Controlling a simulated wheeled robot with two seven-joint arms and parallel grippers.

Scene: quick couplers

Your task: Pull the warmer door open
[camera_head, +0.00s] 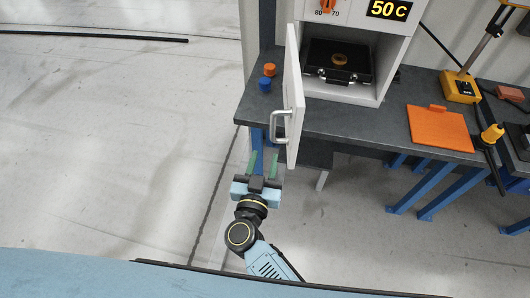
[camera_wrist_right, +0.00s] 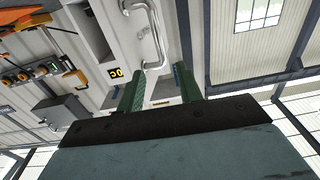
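The warmer (camera_head: 381,91) is a white box on the dark bench, with a 50 C display on its front. Its white door (camera_head: 293,97) stands swung open to the left, showing the inside with a black tray (camera_head: 338,62) in it. The door's metal handle (camera_head: 281,126) faces left; it also shows in the right wrist view (camera_wrist_right: 158,38). My right gripper (camera_head: 263,160) is just below the handle, apart from it, with its green fingers spread and nothing between them. The right wrist view shows the open fingers (camera_wrist_right: 158,88) pointing toward the handle. My left gripper is not in view.
The dark bench (camera_head: 385,118) carries an orange cap (camera_head: 269,69) and a blue cap (camera_head: 265,85) left of the door. An orange mat (camera_head: 440,130) and a yellow tool stand (camera_head: 460,87) are to the right. The floor at the left is mostly clear.

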